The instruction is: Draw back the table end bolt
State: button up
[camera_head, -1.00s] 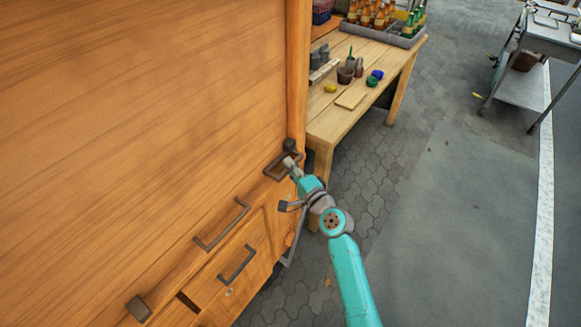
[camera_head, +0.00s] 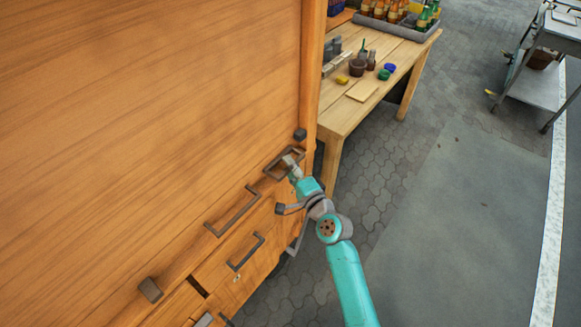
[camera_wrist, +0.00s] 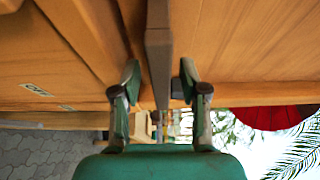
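The table end bolt's dark loop handle (camera_head: 271,169) is on the lower edge of the big wooden panel, near its corner by the table. A dark block (camera_head: 300,134) sits at that corner, with a small gap to the loop. My gripper (camera_head: 293,161) is at the loop. In the wrist view, my gripper (camera_wrist: 160,82) is open with a dark bar (camera_wrist: 158,45) of the handle between its fingers. Gaps show on both sides of the bar. The bolt's rod cannot be made out.
Two more dark handles, an upper one (camera_head: 234,212) and a lower one (camera_head: 246,252), and another block (camera_head: 150,290) are further down-left. A wooden table (camera_head: 345,114) with jars and bottles stands beyond the corner. A metal cart (camera_head: 535,90) is far right. Paving between is clear.

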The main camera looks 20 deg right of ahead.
jog(key=v, duration=1.2)
dwell(0.5)
jog(key=s+f+n+g+h, duration=0.1)
jog(key=s+f+n+h, duration=0.15)
jog(key=s, duration=0.75)
jog(key=s+f+n+g+h, duration=0.15)
jog(key=s+f, duration=0.25)
jog(key=s, duration=0.6)
jog(key=s+r+n, duration=0.4)
jog(key=s+n, duration=0.1)
jog(key=s, duration=0.5)
jog(key=s+r+n, duration=0.4)
jog(key=s+n, duration=0.2)
jog(key=s, duration=0.4)
jog(key=shift+r, duration=0.2)
